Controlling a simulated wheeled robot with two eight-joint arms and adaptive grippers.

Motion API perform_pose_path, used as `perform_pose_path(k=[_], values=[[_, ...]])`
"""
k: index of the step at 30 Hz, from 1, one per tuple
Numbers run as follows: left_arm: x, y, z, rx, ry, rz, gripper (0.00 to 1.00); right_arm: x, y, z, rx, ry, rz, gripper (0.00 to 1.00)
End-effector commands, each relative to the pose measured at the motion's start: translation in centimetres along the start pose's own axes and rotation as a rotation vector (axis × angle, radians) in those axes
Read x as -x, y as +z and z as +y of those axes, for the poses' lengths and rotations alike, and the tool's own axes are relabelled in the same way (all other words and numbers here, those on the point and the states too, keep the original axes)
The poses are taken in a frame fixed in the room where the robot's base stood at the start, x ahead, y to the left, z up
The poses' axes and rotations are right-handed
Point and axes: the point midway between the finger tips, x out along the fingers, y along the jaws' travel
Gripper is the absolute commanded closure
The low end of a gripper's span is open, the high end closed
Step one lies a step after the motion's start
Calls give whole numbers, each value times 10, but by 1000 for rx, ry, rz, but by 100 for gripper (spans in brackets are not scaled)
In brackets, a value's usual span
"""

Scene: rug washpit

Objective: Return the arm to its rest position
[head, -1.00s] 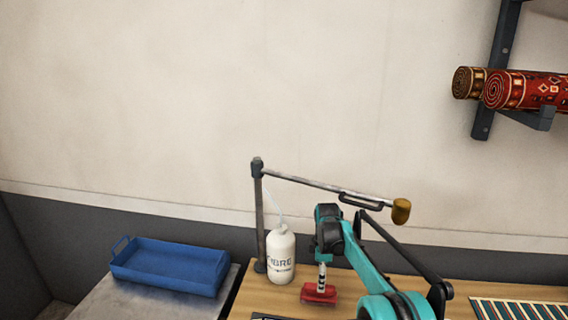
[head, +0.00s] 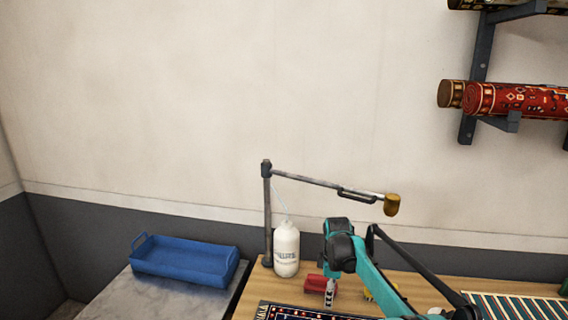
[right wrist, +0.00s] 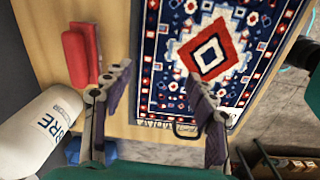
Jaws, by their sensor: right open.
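My right gripper (head: 329,292) hangs down over the wooden table, in front of a red block-like object (head: 316,283). In the right wrist view my right gripper (right wrist: 160,78) has its fingers spread, with nothing between them. There the red object (right wrist: 78,55) lies on the wood left of the fingers, apart from them. A patterned dark blue rug (right wrist: 165,60) lies flat under the fingers. Its edge shows in the head view (head: 300,313). My left gripper is in neither view.
A white bottle (head: 286,250) stands by a post with a jointed lamp-like arm (head: 330,184) above my arm. A blue tray (head: 185,262) sits on the grey table at left. A striped rug (head: 515,306) lies at right. Rolled rugs (head: 515,100) rest on wall brackets.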

Motion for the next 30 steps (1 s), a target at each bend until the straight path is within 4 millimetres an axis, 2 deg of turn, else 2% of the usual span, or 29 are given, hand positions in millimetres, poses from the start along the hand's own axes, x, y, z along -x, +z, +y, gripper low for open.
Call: perform_pose_path(k=[8, 14, 18, 22, 26, 30], values=[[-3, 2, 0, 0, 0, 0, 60, 32, 12, -25, -131, 54, 22, 42], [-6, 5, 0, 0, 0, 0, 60, 62, 28, -60, -285, 116, 58, 42], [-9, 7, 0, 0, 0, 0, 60, 84, 46, -103, -452, 177, 106, 42], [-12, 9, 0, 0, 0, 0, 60, 95, 64, -148, -616, 233, 165, 42], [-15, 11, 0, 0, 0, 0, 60, 95, 81, -193, -778, 281, 234, 42], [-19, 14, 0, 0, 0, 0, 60, 82, 99, -242, -948, 324, 318, 42]])
